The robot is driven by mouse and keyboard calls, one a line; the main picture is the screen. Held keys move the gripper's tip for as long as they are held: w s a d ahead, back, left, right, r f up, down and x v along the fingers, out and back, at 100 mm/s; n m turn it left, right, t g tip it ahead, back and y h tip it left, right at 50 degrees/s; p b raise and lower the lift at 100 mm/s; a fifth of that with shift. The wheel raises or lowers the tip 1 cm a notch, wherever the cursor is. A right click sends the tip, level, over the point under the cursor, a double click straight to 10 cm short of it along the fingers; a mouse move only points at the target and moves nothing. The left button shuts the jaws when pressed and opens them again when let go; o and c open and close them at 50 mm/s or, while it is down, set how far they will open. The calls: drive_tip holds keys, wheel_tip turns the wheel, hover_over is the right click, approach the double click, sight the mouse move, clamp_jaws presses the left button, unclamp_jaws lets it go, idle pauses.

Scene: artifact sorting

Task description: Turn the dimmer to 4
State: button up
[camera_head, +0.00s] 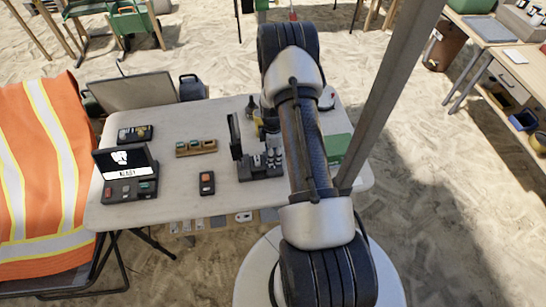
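I cannot pick out the dimmer for certain, and no dial numbers are readable. A black control unit (262,166) with small pale upright parts stands mid-table, close left of my arm, beside an upright dark panel (235,136). A small black box with an orange face (207,182) lies nearer the table's front edge. My arm crosses the right part of the table and hides what is under it. Wrist parts show just left of the arm, above the control unit. My gripper is mostly hidden there, and its fingers cannot be made out.
The white table (180,205) also holds a screen unit reading READY (125,165), a wooden tray (196,148) with green pieces, a black device (135,134) and a green board (338,148). An orange vest (45,170) hangs at left. A grey post (392,85) rises right of my arm.

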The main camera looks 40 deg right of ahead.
drive_tip(key=shift+f, duration=1.05)
drive_tip(key=shift+c, duration=0.6)
clamp_jaws()
